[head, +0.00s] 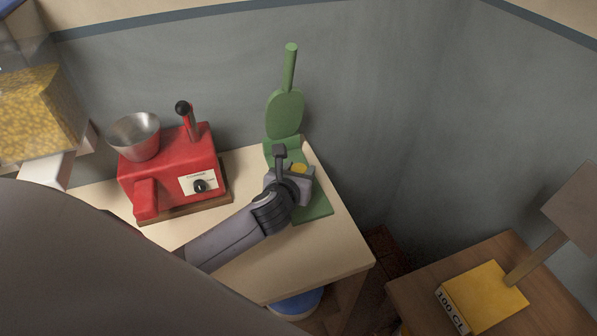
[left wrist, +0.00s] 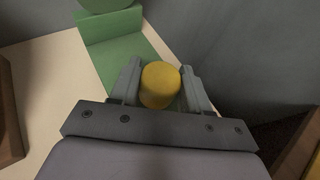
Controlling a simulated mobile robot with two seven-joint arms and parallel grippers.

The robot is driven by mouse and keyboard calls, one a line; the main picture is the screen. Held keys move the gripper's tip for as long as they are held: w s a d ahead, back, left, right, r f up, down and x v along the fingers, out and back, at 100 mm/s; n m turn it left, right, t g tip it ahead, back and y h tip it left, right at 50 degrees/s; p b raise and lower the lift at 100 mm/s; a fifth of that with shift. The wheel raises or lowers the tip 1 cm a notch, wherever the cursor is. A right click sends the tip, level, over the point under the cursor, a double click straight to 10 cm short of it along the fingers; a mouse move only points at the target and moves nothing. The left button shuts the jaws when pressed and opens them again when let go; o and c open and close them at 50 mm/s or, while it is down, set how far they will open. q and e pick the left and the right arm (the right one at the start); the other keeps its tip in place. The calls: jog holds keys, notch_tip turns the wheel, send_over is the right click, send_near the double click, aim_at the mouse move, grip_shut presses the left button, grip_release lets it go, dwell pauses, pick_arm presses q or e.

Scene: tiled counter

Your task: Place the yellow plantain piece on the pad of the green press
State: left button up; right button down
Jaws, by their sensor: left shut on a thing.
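The green press (head: 285,106) stands at the back of the counter with its handle up. Its flat base runs toward the front and shows in the left wrist view (left wrist: 118,55). My left gripper (head: 297,168) is over the press base, with its fingers pointing toward the back. In the left wrist view the gripper (left wrist: 160,85) is shut on the yellow plantain piece (left wrist: 160,84), a short round piece between the fingers. Only a bit of the plantain piece (head: 299,168) shows in the head view. I cannot tell whether it touches the base. My right gripper is not in view.
A red machine (head: 165,170) with a metal funnel and black-knobbed lever stands left of the press. A clear container of yellow pieces (head: 38,112) is at the far left. A yellow box (head: 484,297) sits on a separate wooden table at right. The counter front is clear.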

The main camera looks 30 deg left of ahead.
pick_arm(q)
jog(key=o, duration=1.1)
jog(key=shift+c, duration=0.2)
jog(key=shift+r, duration=0.15)
jog(key=v, duration=1.2)
jog(key=shift+p, duration=0.45)
